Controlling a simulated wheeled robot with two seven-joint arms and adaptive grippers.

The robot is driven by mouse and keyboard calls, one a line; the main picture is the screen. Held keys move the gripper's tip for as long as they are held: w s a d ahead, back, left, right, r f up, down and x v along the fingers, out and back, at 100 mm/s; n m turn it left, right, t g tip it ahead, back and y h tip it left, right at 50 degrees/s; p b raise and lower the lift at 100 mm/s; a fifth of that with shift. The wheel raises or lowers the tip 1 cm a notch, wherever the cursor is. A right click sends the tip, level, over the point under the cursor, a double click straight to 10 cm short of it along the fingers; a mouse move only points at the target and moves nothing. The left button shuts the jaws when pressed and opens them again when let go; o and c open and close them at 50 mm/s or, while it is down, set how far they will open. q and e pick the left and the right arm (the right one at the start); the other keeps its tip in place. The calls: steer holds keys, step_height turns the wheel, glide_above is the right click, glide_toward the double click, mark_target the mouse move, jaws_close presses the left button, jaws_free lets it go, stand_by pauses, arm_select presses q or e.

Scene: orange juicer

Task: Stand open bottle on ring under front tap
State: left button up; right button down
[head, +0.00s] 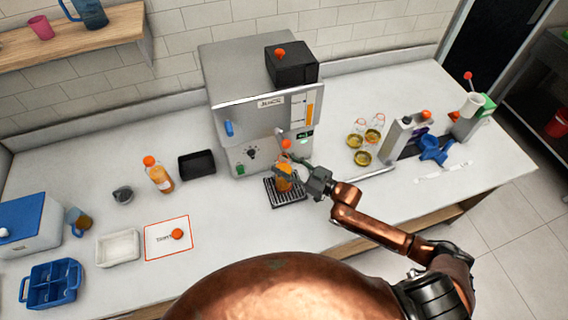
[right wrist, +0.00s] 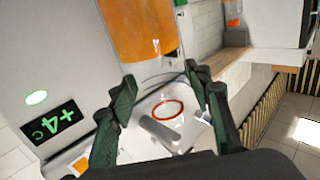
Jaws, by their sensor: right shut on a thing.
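My right gripper (head: 296,173) is shut on the bottle of orange juice (head: 284,184), in front of the steel juice machine (head: 245,100). The bottle is over or on the black grated drip tray (head: 288,199); I cannot tell whether it touches. In the right wrist view the orange juice in the bottle (right wrist: 142,28) fills the top, with clear wall below it between the fingers (right wrist: 160,95). An orange-red ring (right wrist: 168,110) shows there, beside a grey cylinder; I cannot tell what it belongs to. The tray's ring is hidden in the head view. My left gripper is out of view.
A capped juice bottle (head: 160,178) and a black tray (head: 197,164) stand left of the machine. A loose orange cap (head: 177,235) lies on an orange-edged mat (head: 160,245). Several glass vessels (head: 362,158) and a grey unit (head: 400,135) stand to the right.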

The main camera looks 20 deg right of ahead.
steer(key=c, duration=1)
jaws_free()
steer(key=shift+r, duration=0.15)
steer(key=v, duration=1.2)
